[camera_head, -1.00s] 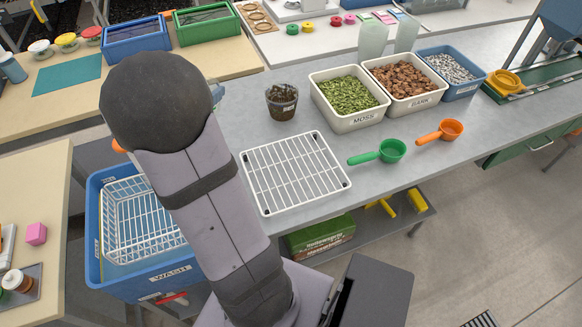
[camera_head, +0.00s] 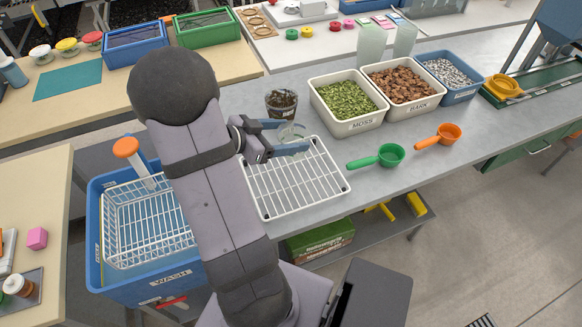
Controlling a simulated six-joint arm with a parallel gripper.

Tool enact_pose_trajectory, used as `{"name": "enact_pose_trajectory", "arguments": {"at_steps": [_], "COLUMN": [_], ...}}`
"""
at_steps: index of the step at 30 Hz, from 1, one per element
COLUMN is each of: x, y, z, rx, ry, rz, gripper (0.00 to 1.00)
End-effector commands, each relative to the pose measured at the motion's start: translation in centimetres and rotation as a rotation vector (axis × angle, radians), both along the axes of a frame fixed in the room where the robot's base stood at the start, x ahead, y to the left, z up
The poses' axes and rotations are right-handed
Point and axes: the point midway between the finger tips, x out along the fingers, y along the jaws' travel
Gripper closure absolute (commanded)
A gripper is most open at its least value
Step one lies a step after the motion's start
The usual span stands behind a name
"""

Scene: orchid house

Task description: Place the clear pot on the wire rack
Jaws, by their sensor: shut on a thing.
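My gripper (camera_head: 297,137) has two blue-grey fingers pointing right and is shut on the clear pot (camera_head: 291,131). The pot is see-through and shows faintly between the fingers, partly hidden by them. The white wire rack (camera_head: 322,205) lies on the grey bench. The gripper and pot appear over the rack's back edge. I cannot tell whether the pot is touching the rack or held above it.
A dark-filled pot (camera_head: 281,101) stands just behind the gripper. The moss bin (camera_head: 355,126) and bark bin (camera_head: 404,107) are behind right. A green scoop (camera_head: 390,155) lies right of the rack. The blue wash tub (camera_head: 160,287) is left, with a white basket. The rack's visible surface is clear.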

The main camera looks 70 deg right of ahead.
Motion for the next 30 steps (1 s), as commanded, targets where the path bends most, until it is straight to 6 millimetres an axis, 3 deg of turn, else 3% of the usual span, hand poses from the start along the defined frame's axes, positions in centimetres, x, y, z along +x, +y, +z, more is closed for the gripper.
{"name": "enact_pose_trajectory", "arguments": {"at_steps": [10, 20, 30], "x": [0.0, 0.1, 0.0], "y": [0.0, 0.0, 0.0], "z": [-4.6, -5.5, -8.9], "rx": [0.003, 0.001, 0.002], "ry": [0.003, 0.0, 0.001], "rz": [0.002, 0.003, 0.002], "gripper": [0.57, 0.57, 0.57]}}
